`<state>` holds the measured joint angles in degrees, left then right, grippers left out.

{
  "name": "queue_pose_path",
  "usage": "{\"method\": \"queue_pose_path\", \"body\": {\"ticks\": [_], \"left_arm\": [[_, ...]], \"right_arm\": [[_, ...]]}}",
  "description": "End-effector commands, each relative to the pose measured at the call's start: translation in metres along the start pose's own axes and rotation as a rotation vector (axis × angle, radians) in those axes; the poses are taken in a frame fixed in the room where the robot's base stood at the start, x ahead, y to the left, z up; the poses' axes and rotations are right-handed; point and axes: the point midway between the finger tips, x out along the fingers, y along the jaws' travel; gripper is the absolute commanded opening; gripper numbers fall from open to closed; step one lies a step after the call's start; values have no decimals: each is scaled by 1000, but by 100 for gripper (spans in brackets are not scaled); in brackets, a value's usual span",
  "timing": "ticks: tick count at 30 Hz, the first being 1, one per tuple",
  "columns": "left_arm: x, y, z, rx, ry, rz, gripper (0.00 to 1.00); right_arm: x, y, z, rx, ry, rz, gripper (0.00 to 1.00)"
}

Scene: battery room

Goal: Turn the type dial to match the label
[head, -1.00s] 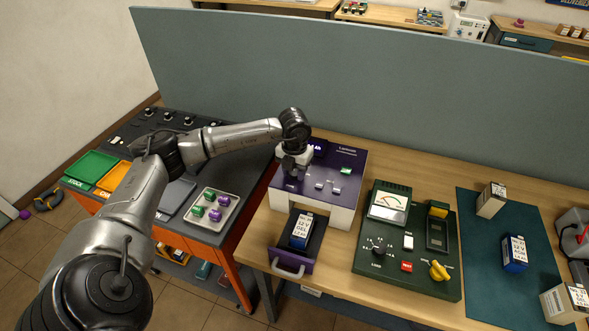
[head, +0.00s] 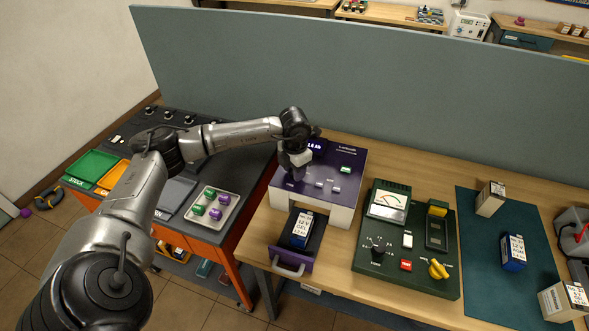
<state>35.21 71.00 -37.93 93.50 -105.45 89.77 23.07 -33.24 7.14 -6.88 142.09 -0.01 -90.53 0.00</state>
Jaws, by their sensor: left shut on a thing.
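My left gripper (head: 293,168) points down onto the left part of the purple panel (head: 330,160) of a white charger on the wooden bench. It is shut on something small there. The wrist and fingers cover that part, so I cannot see the dial or its setting. A lit display (head: 314,144) beside the wrist shows small characters, partly covered. A blue-and-white battery (head: 302,230) with a printed label stands in the open purple drawer (head: 292,262) below the panel. Its label text is too small to read surely. My right gripper is not in view.
A dark green tester (head: 408,280) with a meter, knobs and a yellow handle stands right of the charger. Batteries stand on and near a green mat (head: 480,265). A dark cart (head: 235,170) with trays is at left. A grey partition (head: 400,95) stands behind.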

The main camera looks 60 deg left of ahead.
Motion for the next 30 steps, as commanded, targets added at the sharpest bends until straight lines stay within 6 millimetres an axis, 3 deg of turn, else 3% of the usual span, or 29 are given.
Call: {"method": "queue_pose_path", "body": {"ticks": [9,10,18,26,30], "left_arm": [[-1,0,0,1,-1,-1,15],[-1,0,0,0,-1,-1,40],[-1,0,0,0,-1,0,65],[-2,0,0,0,-1,0,65],[-15,0,0,-1,-2,0,65]], "right_arm": [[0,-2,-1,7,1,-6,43],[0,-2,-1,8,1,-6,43],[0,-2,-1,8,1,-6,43],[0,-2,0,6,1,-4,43],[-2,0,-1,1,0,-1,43]]}}
